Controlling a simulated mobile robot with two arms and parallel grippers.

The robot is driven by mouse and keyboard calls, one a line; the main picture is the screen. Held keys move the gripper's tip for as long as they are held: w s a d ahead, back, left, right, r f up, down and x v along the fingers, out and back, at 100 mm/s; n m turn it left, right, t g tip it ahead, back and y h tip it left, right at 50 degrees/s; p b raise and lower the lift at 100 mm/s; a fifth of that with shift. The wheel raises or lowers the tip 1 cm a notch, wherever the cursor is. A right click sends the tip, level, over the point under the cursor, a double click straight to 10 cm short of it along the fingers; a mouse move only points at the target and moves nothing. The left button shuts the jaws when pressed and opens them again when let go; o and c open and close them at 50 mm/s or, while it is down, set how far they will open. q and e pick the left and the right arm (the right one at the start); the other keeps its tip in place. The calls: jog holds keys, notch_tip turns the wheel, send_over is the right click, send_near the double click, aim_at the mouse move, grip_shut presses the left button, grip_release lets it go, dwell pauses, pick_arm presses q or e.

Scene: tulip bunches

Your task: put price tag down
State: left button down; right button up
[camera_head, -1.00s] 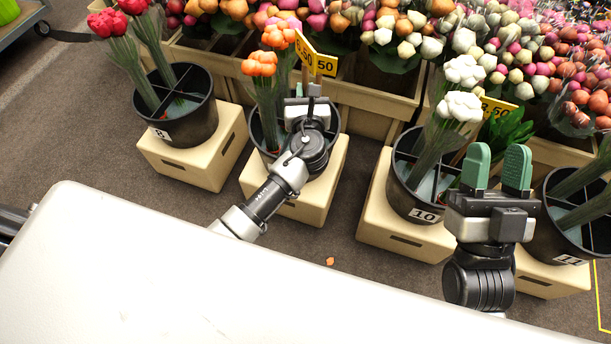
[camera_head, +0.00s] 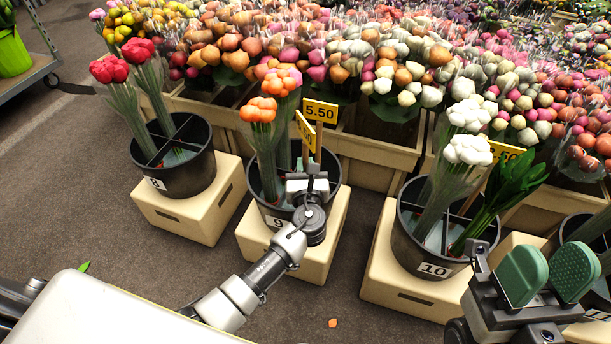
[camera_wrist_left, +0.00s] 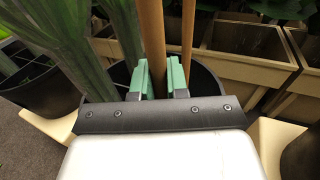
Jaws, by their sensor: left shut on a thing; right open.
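My left gripper (camera_head: 309,172) is at the black bucket numbered 9 (camera_head: 330,172). In the left wrist view its green fingers (camera_wrist_left: 160,78) are shut on a thick wooden stick (camera_wrist_left: 152,35). This appears to be the stick of the nearer, angled yellow price tag (camera_head: 305,130). A second yellow tag reading 5.50 (camera_head: 320,111) stands upright just behind it, and its thinner stick (camera_wrist_left: 188,35) is right of the held one. The lower ends of both sticks are hidden. My right gripper (camera_head: 548,274) is open and empty at the lower right, near bucket 10.
Orange tulips (camera_head: 262,110) stand left of the tags in bucket 9. Bucket 8 (camera_head: 200,165) holds red tulips. Bucket 10 (camera_head: 410,252) holds white tulips and a green bunch (camera_head: 512,185). Wooden crates of flowers (camera_head: 375,155) line the back. Dark floor lies in front.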

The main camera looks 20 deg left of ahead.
pick_arm(q)
jog(key=shift+f, duration=0.95)
jog(key=c, duration=1.5)
grip_release()
jog(key=shift+f+b, duration=0.2)
jog(key=shift+b, duration=0.15)
jog(key=shift+c, duration=0.2)
jog(key=o, duration=0.4)
jog(key=shift+r, duration=0.1)
